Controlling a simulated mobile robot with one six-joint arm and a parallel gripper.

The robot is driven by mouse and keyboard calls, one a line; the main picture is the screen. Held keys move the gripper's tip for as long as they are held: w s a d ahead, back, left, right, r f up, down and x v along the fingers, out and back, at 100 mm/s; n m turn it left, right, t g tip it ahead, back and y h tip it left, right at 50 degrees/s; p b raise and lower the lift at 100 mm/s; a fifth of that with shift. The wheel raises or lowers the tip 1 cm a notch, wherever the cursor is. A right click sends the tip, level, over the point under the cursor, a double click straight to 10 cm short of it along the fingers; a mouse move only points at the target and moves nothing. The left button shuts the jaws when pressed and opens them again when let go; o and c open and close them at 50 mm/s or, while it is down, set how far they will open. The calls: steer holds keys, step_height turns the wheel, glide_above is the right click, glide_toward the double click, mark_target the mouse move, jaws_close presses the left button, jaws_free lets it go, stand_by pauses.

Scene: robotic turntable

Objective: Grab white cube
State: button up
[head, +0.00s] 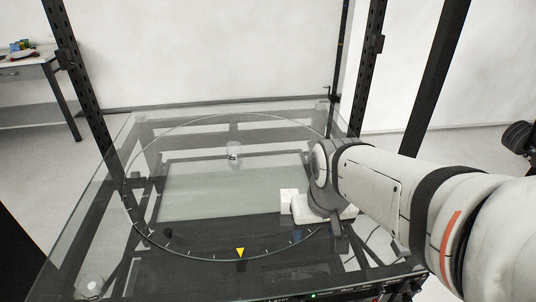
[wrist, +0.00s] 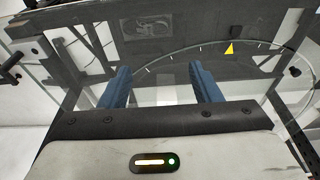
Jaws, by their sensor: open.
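A small white cube (head: 288,201) shows in the head view near the right side of the glass turntable (head: 190,245), just left of my gripper's pale body. My gripper (wrist: 161,70) is open in the wrist view, with its two blue fingers spread apart. A pale patch shows low between the fingers; I cannot tell whether it is the cube or the surface behind the glass. In the head view my arm reaches in from the right and hides most of the fingers.
A yellow triangle marker (head: 240,253) is at the turntable's front edge; it also shows in the wrist view (wrist: 230,48). Dark upright posts (head: 88,90) stand around the glass table. The turntable's left and middle are clear apart from a small knob (head: 233,152) near the back.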

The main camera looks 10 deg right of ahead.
steer(key=o, duration=0.4)
steer(key=shift+m+g, duration=0.3)
steer(key=shift+g, duration=0.4)
steer(key=w+p, duration=0.1)
steer(key=w, duration=0.3)
steer(key=w+p, duration=0.1)
steer(key=w, duration=0.3)
steer(key=w+p, duration=0.2)
steer(key=w, duration=0.2)
steer(key=shift+w+r, duration=0.25)
steer(key=shift+r, duration=0.1)
steer(key=g+p, duration=0.1)
steer(key=p, duration=0.3)
glide_above(290, 194)
steer(key=shift+m, duration=0.3)
steer(key=f, duration=0.6)
steer(key=shift+s+a+f, duration=0.15)
steer(key=shift+s+f, duration=0.1)
steer(key=shift+s, duration=0.1)
steer(key=shift+w+f+p, duration=0.15)
steer(key=shift+f+p, duration=0.3)
steer(key=shift+f, duration=1.6)
steer(key=shift+w+f+p, duration=0.1)
steer(key=shift+f+p, duration=0.35)
steer(key=shift+f, duration=1.55)
